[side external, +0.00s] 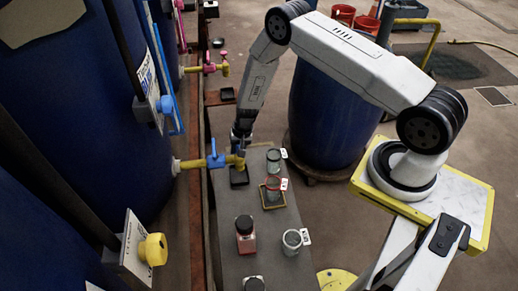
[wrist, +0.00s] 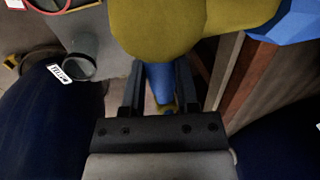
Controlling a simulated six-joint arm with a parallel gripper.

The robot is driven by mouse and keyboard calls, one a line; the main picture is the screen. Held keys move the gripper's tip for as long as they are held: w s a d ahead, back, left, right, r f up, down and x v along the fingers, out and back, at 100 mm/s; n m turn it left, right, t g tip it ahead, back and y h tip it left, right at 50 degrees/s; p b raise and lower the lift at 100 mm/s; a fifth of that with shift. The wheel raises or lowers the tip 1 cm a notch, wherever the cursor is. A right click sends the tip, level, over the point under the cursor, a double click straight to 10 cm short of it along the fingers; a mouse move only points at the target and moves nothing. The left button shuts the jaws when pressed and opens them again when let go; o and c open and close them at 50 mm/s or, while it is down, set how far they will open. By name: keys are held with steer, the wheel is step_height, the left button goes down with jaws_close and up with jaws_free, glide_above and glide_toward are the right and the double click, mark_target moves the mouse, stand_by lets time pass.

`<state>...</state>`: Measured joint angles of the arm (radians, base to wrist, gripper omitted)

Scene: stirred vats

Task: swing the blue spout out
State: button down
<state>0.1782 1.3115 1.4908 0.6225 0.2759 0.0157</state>
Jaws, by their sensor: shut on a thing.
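The blue-handled tap (side external: 215,156) sticks out to the right from the large blue vat on a yellow pipe, with its yellow outlet end (side external: 239,164) above a black square pad (side external: 239,178). My gripper (side external: 241,137) reaches down onto that outlet end from above. In the wrist view my gripper (wrist: 160,95) is shut on a blue piece, the blue spout (wrist: 157,78), between its two dark fingers. A large yellow part of the tap (wrist: 185,25) fills the top of that view, with a blue part at its right. The fingertips' contact is partly hidden.
A glass jar (side external: 273,160), another in a yellow-rimmed tray (side external: 263,201), a red bottle (side external: 245,240) and a clear jar (side external: 292,242) stand on the grey bench. A pink-handled tap (side external: 209,68) is farther back. A blue drum (side external: 330,115) stands behind the bench.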

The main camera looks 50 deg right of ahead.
steer(key=shift+d, duration=0.1)
steer(key=shift+s+d+m+t+h, duration=0.1)
steer(key=shift+s+d+m+h, duration=0.15)
steer(key=shift+s+m, duration=0.6)
steer(key=shift+s+d+m+t+h, duration=0.15)
steer(key=shift+s+d+m, duration=0.1)
steer(key=shift+m, duration=1.25)
steer(key=shift+s+d+m+t+h, duration=0.15)
steer(key=shift+s+m, duration=0.4)
steer(key=shift+m, duration=0.6)
steer(key=shift+s+m, duration=0.1)
steer(key=shift+m, duration=0.2)
steer(key=shift+c, duration=1.8)
jaws_free()
steer(key=shift+s+r, duration=0.1)
steer(key=shift+r, duration=0.05)
steer(key=v, duration=0.7)
steer(key=shift+r, duration=0.3)
steer(key=shift+c, duration=0.2)
